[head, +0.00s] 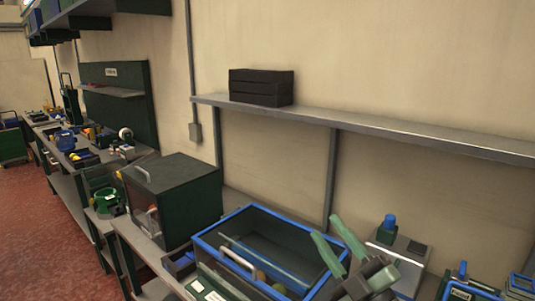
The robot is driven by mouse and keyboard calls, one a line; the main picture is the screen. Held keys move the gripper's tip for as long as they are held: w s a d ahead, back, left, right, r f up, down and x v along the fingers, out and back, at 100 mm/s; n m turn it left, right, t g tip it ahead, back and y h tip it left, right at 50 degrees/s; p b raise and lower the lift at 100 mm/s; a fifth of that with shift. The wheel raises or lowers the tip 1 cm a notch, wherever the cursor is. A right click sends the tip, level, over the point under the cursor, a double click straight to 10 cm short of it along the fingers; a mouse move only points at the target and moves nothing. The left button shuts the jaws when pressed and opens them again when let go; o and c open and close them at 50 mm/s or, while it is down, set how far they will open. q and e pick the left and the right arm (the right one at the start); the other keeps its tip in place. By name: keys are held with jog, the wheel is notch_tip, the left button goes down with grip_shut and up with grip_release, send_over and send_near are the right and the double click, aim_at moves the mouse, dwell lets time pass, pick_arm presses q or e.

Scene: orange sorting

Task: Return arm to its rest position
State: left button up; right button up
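My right gripper (325,227) comes in at the lower right of the head view. Its two green fingers are apart, and I see nothing between them. The fingers stand over the right part of a dark crate with a blue rim (222,221) and hide some of it. Small yellowish and orange things (260,276) show at the crate's near side, too small to name. My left gripper is not in view.
A dark green box with a handle (187,190) stands on the bench left of the crate. A grey device with a blue knob (389,222) is close behind my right gripper. A wall shelf (400,133) holds a black crate (261,88). Red floor (40,240) is clear at left.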

jog(key=s+d+f+m+g+h, duration=0.3)
jog(key=d+f+m+h, duration=0.35)
jog(key=f, duration=0.35)
jog(key=s+d+f+m+g+h, duration=0.25)
jog(key=d+f+m+h, duration=0.25)
jog(key=f+m+h, duration=0.4)
jog(key=s+a+f+g+y, duration=0.2)
jog(key=s+f+g, duration=0.3)
jog(key=s+f, duration=0.45)
jog(key=s+a+f+g+y, duration=0.15)
jog(key=s+f+g, duration=0.5)
jog(key=s, duration=0.65)
notch_tip(320, 180, down, 31)
jog(key=b, duration=0.5)
jog(key=s+d+f+g+b, duration=0.2)
jog(key=s+f+b, duration=0.3)
jog(key=s+f, duration=1.3)
notch_tip(320, 180, down, 4)
jog(key=shift+d+y, duration=0.3)
jog(key=shift+d, duration=0.35)
